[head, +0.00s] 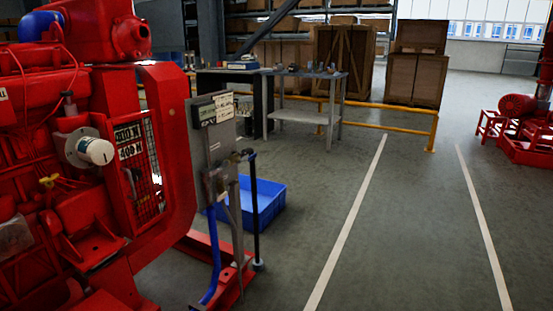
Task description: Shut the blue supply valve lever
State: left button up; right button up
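A long blue bar or pipe (215,255) runs down below a grey panel (214,135) at the right end of the red diesel pumpset (165,150). I cannot tell whether this blue part is the supply valve lever or a pipe, nor whether a valve there is open or shut. A dark upright rod (254,210) and a grey bar stand just right of it. A small yellow handle (48,182) sits on the engine at the left. Neither of my grippers is in view.
A blue crate (268,204) stands on the floor behind the panel. Behind it are a grey worktable (308,118), a yellow rail (395,110) and wooden crates (415,80). A red machine (520,120) stands far right. The floor between white lines is clear.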

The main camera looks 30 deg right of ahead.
aim_at(252, 157)
jog(key=z, duration=0.7)
jog(key=i+l, duration=0.65)
jog(key=i+l+u, duration=0.15)
jog(key=i+l, duration=0.5)
jog(key=l, duration=0.2)
